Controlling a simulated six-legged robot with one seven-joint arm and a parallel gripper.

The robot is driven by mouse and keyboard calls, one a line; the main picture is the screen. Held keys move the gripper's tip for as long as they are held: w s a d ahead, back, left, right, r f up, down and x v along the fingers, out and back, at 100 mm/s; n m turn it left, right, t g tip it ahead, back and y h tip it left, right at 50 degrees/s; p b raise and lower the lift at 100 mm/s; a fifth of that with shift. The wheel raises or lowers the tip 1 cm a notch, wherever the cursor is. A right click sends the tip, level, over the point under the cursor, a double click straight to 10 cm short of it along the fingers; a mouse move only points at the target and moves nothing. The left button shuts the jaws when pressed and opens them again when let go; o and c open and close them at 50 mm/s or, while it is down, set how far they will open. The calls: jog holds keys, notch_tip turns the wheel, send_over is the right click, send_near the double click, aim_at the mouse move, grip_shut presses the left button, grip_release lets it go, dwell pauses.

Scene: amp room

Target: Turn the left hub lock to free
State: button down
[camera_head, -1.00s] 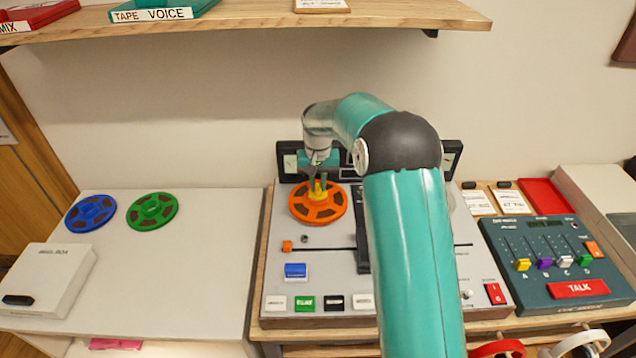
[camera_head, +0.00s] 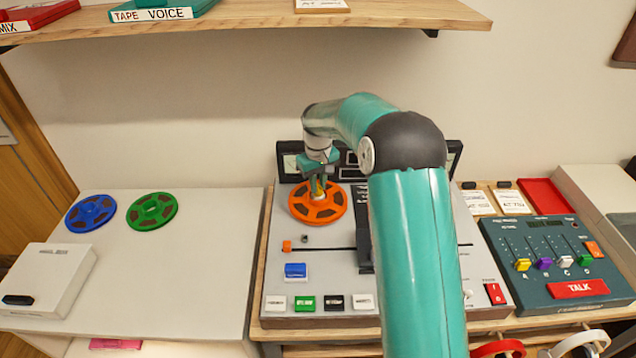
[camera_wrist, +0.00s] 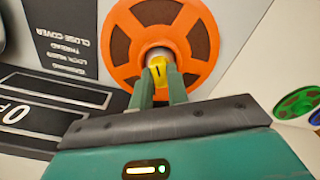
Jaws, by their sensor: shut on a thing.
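The tape machine (camera_head: 345,285) stands on the wooden bench with an orange reel (camera_head: 328,212) on its left hub. The left hub lock is a small yellow knob at the reel's centre, and it shows in the wrist view (camera_wrist: 158,68) with a dark mark on it, on a pale hub post (camera_wrist: 160,50). My gripper (camera_head: 318,190) is over the reel's centre, pointing down. In the wrist view my gripper (camera_wrist: 160,80) has its two green fingers shut on the yellow knob. In the head view the fingers mostly hide the knob.
A blue reel (camera_head: 91,213) and a green reel (camera_head: 152,211) lie on the white table at left, near a white box (camera_head: 48,280). A talkback panel (camera_head: 550,262) stands at right. A wooden shelf (camera_head: 250,14) hangs above the machine.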

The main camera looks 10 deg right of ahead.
jog(key=n, duration=0.6)
jog(key=shift+n, duration=0.3)
jog(key=n, duration=0.5)
jog(key=shift+n, duration=0.4)
jog(key=c, duration=1.4)
grip_release()
jog(key=shift+o, duration=0.2)
notch_tip(320, 180, up, 14)
